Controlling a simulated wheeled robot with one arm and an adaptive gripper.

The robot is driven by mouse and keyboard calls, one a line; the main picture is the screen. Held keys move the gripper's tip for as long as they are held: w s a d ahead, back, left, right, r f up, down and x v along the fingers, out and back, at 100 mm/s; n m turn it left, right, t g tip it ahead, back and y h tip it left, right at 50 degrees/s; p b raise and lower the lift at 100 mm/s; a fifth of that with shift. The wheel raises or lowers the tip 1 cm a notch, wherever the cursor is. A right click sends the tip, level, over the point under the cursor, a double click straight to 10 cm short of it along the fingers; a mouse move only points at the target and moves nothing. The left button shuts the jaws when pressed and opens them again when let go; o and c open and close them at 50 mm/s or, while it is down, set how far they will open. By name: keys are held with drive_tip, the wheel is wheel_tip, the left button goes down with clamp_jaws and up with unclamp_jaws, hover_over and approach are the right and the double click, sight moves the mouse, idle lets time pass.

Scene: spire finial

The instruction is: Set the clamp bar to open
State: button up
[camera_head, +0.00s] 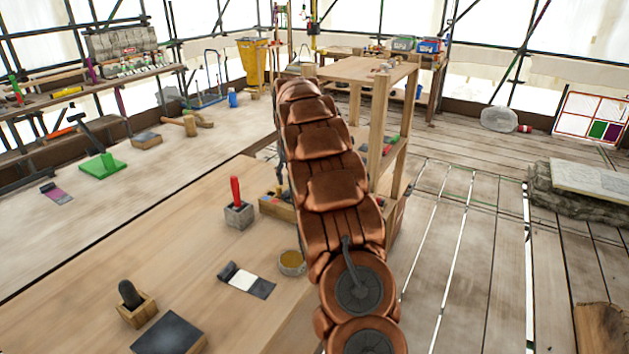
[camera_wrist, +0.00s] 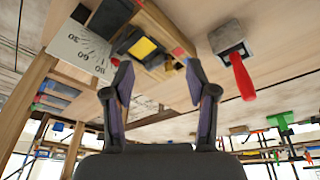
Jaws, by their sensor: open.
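A red handle (camera_head: 235,190) stands upright on a grey block (camera_head: 239,216) on the wooden bench. The handle (camera_wrist: 243,78) also shows in the wrist view on its grey block (camera_wrist: 228,36), right of my fingers. I cannot tell whether it is the clamp bar or how it is set. My gripper (camera_wrist: 158,65) is open and empty, its two dark fingers spread apart and touching nothing visible. In the head view, my copper-coloured arm hides the gripper.
A small wooden box (camera_head: 275,207) stands beside the grey block. A round tin (camera_head: 291,263), a black-and-white cloth (camera_head: 246,281) and a dark-knobbed wooden block (camera_head: 136,304) lie nearer on the bench. A wooden shelf stand (camera_head: 380,95) rises behind my arm.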

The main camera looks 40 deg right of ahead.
drive_tip(key=w+d+f+t+p, duration=0.1)
drive_tip(key=d+f, duration=0.1)
drive_tip(key=d, duration=0.5)
drive_tip(key=w+d+f, duration=0.2)
drive_tip(key=d, duration=0.4)
drive_tip(key=shift+m, duration=0.3)
drive_tip(key=shift+d+p+x, duration=0.15)
drive_tip(key=shift+p+x, duration=0.65)
drive_tip(key=shift+x, duration=1.2)
drive_tip(key=shift+d+p+x, duration=0.15)
drive_tip(key=shift+p+x, duration=0.65)
drive_tip(key=shift+x, duration=1.15)
clamp_jaws()
